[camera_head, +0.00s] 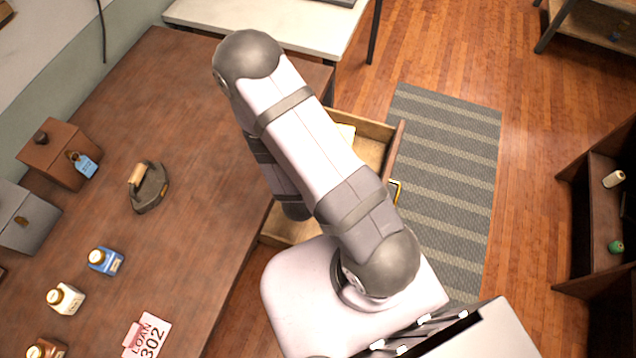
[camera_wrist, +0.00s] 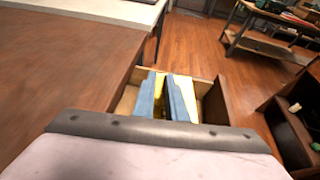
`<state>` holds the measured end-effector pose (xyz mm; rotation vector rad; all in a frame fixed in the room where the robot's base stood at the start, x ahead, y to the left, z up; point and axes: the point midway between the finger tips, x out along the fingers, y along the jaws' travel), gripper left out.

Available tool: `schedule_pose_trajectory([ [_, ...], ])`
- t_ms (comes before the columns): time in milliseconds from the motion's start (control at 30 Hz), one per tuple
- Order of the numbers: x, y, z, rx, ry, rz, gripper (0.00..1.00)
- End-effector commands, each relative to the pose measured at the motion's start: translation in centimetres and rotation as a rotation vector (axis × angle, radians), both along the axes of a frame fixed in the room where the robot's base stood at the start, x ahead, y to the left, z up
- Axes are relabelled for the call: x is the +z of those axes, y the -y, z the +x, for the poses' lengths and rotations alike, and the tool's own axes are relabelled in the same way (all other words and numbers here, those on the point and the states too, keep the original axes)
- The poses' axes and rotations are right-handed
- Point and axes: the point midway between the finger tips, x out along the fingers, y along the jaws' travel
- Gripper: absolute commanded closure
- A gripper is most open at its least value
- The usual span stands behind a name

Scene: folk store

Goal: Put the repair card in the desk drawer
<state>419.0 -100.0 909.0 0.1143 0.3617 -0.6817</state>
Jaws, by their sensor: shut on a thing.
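The desk drawer (camera_head: 285,232) is pulled out from the brown desk, and my arm covers much of it in the head view. It also shows in the wrist view (camera_wrist: 206,88). My gripper (camera_wrist: 165,98) has blue fingers and is over or inside the open drawer; its height above the drawer floor is unclear. It is shut on a thin yellow thing (camera_wrist: 159,82), seen edge-on between the fingers, which looks like the repair card. A pale yellow sheet (camera_head: 346,132) shows inside the drawer beside my arm. The gripper is hidden in the head view.
On the desk (camera_head: 200,240) stand a flat iron (camera_head: 149,188), a blue bottle (camera_head: 105,261), a cream bottle (camera_head: 65,298), a wooden box (camera_head: 60,152) and a LOAN 302 tag (camera_head: 147,338). A striped rug (camera_head: 450,150) lies beyond the drawer. Dark shelves (camera_head: 590,215) stand at right.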

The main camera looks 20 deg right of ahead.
Motion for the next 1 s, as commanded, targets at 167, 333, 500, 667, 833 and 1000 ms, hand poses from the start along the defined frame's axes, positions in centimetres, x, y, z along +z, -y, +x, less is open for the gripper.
schedule_pose_trajectory([
  [167,1.0,-0.6,0.3,-0.03,0.002,0.014,1.0],
  [333,1.5,-0.4,-0.2,-0.077,-0.003,0.021,1.0],
  [500,1.6,-0.2,-0.5,-0.1,-0.005,0.025,1.0],
  [667,1.0,-0.2,-0.5,-0.101,-0.005,0.024,1.0],
  [833,-1.1,-0.2,-0.5,-0.101,-0.006,0.025,1.0],
  [1000,-4.0,-0.2,-0.5,-0.101,-0.005,0.024,1.0],
])
